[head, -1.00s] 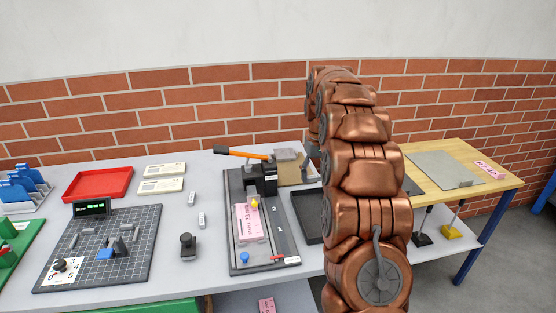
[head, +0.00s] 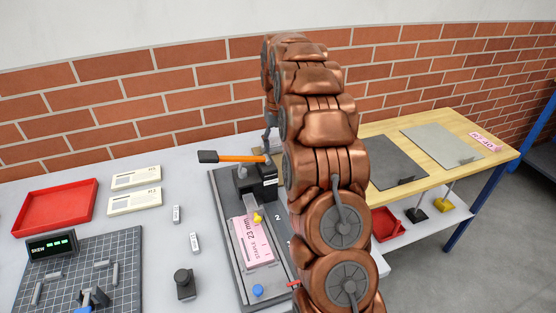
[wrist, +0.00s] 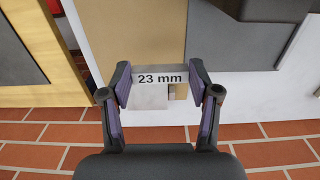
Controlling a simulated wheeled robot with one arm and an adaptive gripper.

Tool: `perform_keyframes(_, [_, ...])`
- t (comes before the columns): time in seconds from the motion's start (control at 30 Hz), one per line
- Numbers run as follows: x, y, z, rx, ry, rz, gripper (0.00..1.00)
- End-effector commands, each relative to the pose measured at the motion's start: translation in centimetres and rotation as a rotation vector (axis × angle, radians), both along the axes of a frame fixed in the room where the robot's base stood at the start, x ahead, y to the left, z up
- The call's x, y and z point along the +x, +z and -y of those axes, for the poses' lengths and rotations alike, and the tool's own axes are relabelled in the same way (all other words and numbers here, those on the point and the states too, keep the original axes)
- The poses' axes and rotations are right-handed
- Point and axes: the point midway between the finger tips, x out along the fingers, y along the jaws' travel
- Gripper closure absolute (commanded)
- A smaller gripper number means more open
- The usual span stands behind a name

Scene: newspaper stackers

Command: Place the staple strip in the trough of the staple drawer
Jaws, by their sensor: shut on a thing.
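My gripper (wrist: 160,88) is shut on the staple strip (wrist: 160,77), a silver-grey bar marked "23 mm" that spans the two fingers in the wrist view. A pale block and a small tan piece show just behind it. In the head view my arm hides the strip and most of the gripper. The black stapler (head: 262,182) with an orange lever (head: 240,157) stands on a grey base. A pink card (head: 250,243) reading "23 mm" lies in front of it, beside a yellow knob (head: 258,218). I cannot clearly make out the staple drawer or its trough.
A brown surface (wrist: 145,35) and a dark grey part (wrist: 230,45) lie near the gripper in the wrist view. A wooden table (head: 440,122) is at right.

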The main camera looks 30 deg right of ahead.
Motion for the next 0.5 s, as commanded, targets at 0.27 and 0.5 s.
perform_keyframes(0.27, [-0.1, -3.5, 0.1, 0.002, -0.002, -0.004, 0.68])
perform_keyframes(0.5, [-0.1, -5.8, 0.1, 0.001, -0.002, -0.005, 0.68])
